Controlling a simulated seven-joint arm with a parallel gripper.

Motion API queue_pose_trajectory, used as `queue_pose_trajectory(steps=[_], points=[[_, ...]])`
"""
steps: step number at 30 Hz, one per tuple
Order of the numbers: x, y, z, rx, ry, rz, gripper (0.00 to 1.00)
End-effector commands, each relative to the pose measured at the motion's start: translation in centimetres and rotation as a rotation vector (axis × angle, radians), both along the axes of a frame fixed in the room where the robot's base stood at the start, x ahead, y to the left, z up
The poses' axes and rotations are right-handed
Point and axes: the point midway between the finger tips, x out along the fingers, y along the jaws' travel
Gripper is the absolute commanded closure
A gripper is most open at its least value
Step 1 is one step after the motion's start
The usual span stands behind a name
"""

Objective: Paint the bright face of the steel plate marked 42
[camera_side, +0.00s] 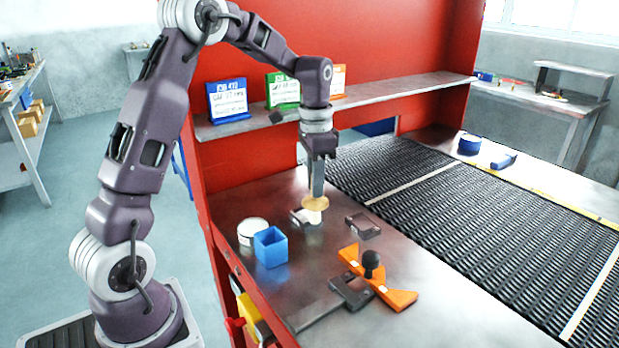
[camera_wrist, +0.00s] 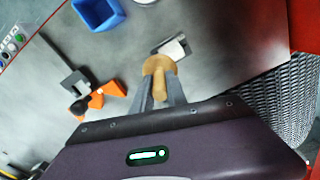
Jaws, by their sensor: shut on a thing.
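My gripper (camera_side: 316,190) points down and is shut on a tan wooden tool with a round disc (camera_side: 315,203); the tool also shows between the fingers in the wrist view (camera_wrist: 159,80). A small steel plate (camera_side: 297,216), part dark and part bright, lies just below and beside the tool; it also shows in the wrist view (camera_wrist: 173,46). I cannot tell whether the tool touches it. A second, greyer plate (camera_side: 363,227) lies to the right on the bench. No number is legible on either plate. A round white-topped tin (camera_side: 252,229) stands to the left.
A blue open box (camera_side: 270,248) stands in front of the tin. An orange fixture (camera_side: 398,298) with a black knob (camera_side: 371,259) sits at the bench front. The dark mesh belt (camera_side: 440,200) runs along the right. A shelf (camera_side: 400,92) with blue, green and orange cards is behind.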

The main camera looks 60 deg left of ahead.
Motion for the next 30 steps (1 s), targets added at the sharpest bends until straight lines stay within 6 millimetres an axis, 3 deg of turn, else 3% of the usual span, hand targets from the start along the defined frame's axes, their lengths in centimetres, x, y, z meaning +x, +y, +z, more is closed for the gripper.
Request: queue_pose_trajectory(steps=[20,24,30], points=[[-0.1,6.5,0.0,0.002,-0.001,0.005,1.0],[0.0,6.4,2.4,0.004,-0.004,0.003,1.0],[-0.1,6.3,4.0,0.004,-0.002,0.004,1.0]])
